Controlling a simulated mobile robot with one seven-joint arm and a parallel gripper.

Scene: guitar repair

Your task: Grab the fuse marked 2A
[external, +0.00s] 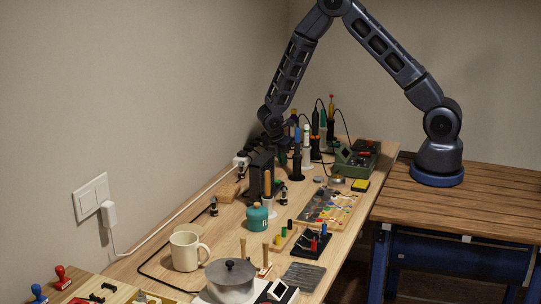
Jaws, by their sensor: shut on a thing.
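My gripper (277,138) is at the lower end of my arm, over the back left part of the wooden workbench (225,215), near a dark upright block and several upright tools. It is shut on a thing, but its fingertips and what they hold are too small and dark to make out. I cannot make out a fuse marked 2A. No marking is readable at this size.
A cream mug (186,251), a grey lidded pot (230,280) and a teal jar (257,217) stand toward the front. A tray of colourful small parts (330,207) lies at the right. A green case (357,158) is at the back. A wall stands close on the left.

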